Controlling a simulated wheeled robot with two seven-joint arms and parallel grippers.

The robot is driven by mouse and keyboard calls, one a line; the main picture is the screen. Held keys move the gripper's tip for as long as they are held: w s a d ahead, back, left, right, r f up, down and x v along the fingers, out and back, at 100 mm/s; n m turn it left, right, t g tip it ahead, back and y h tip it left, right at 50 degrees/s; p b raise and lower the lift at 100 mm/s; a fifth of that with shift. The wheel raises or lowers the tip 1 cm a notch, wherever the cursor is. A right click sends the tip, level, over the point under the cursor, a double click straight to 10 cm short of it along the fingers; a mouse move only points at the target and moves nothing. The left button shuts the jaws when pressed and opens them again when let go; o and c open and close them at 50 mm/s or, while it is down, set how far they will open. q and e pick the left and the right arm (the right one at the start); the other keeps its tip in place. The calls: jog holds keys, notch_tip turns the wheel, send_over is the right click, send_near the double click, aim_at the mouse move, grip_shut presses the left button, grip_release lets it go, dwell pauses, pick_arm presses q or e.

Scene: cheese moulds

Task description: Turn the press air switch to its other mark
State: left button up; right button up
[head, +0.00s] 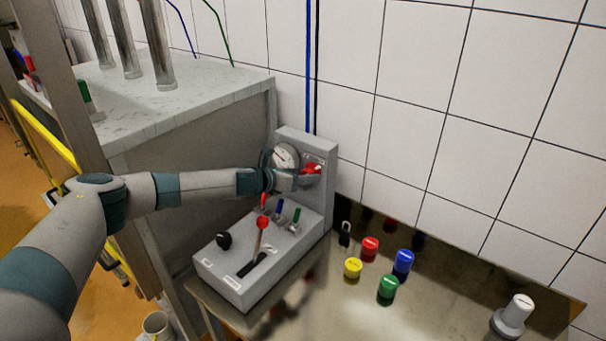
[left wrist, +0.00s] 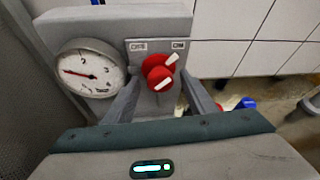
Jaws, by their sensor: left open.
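The press air switch is a red round knob (left wrist: 158,72) with a white pointer, on the upright panel of a grey control box (head: 268,262). In the left wrist view the pointer slants up and right towards the right-hand mark (left wrist: 179,45); the other mark (left wrist: 138,46) is at the upper left and seems to read OFF. In the head view the red knob (head: 312,168) shows just beyond my left gripper (head: 300,180). My left gripper (left wrist: 163,100) is open, its fingers on either side of the knob's lower part. Contact with the knob cannot be told. My right gripper is out of view.
A round gauge (head: 286,157) sits left of the switch. A lever with a red ball (head: 263,222) and a black knob (head: 224,240) are on the box's sloped top. Red, yellow, blue and green caps (head: 387,287) stand on the metal table to the right.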

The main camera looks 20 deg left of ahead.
pick_arm(q)
jog(key=shift+w, duration=0.1)
jog(key=c, duration=1)
jog(key=shift+c, duration=0.2)
jog(key=shift+f, duration=0.1)
jog(key=shift+w+a+f+n+t+h+b, duration=0.1)
jog(key=shift+f+n+t+h+b, duration=0.2)
jog(key=shift+n+h+b, duration=1.5)
jog(key=shift+s+a+f+n+t+h+b, duration=0.1)
jog(key=shift+n+t+h+b, duration=0.3)
jog(key=shift+n+b, duration=2.6)
jog(key=shift+w+a+f+n+t+h+b, duration=0.25)
jog(key=shift+n+h+b, duration=0.95)
jog(key=shift+n+b, duration=1.2)
jog(key=shift+s+d+r, duration=0.15)
jog(key=shift+r, duration=0.05)
